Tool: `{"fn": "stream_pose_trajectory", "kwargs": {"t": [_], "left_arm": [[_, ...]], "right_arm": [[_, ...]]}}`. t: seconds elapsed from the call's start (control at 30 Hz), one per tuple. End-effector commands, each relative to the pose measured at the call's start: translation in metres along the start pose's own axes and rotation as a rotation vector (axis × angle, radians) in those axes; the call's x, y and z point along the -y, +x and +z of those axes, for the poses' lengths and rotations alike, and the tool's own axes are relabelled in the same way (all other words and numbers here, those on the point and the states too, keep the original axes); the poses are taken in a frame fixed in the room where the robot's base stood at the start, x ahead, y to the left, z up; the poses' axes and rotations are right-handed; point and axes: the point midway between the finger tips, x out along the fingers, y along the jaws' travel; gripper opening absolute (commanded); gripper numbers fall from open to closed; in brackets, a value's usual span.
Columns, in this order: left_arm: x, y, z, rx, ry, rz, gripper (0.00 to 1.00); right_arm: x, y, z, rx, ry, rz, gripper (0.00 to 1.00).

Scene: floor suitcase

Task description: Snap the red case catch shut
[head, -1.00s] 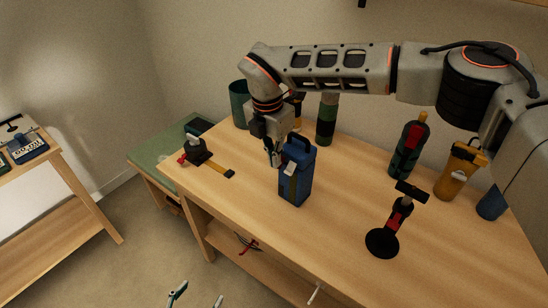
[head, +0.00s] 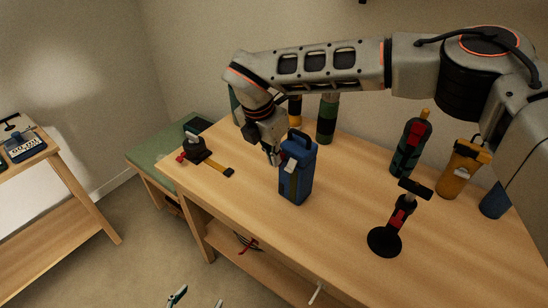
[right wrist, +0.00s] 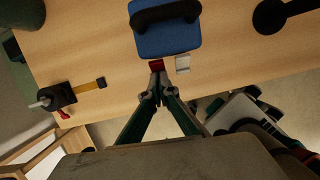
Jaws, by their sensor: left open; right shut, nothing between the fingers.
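A blue case (head: 298,180) with a top handle stands upright on the wooden bench. My right gripper (head: 275,160) is shut and empty at the case's left side. In the wrist view its fingertips (right wrist: 158,70) are right at the red catch; I cannot tell whether they touch. The catch is hidden in the head view. My left gripper (head: 198,301) is open at the bottom edge, away from the bench.
A black clamp-like tool (head: 196,150) with a yellow strap lies at the bench's left end. A black round-based stand (head: 384,241) is right of the case. Several bottles and cups stand along the back, including a green-black bottle (head: 411,148). Bench (head: 340,215) is clear around the case.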

Motion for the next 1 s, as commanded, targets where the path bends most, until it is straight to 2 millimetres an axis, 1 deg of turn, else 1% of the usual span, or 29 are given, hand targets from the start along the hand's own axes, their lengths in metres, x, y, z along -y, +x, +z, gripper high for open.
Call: {"fn": "stream_pose_trajectory", "kwargs": {"t": [0.43, 0.77, 1.0], "left_arm": [[-0.004, 0.009, 0.022, 0.014, -0.003, 0.004, 0.67], [-0.007, 0.014, 0.036, 0.024, -0.005, 0.007, 0.67], [-0.006, 0.013, 0.033, 0.022, -0.004, 0.006, 0.67]], "right_arm": [[0.000, 0.009, -0.003, 0.217, -0.004, -0.001, 0.00], [0.000, 0.014, -0.004, 0.209, 0.000, -0.002, 0.00], [0.000, 0.011, -0.003, 0.210, 0.000, 0.000, 0.00]]}}
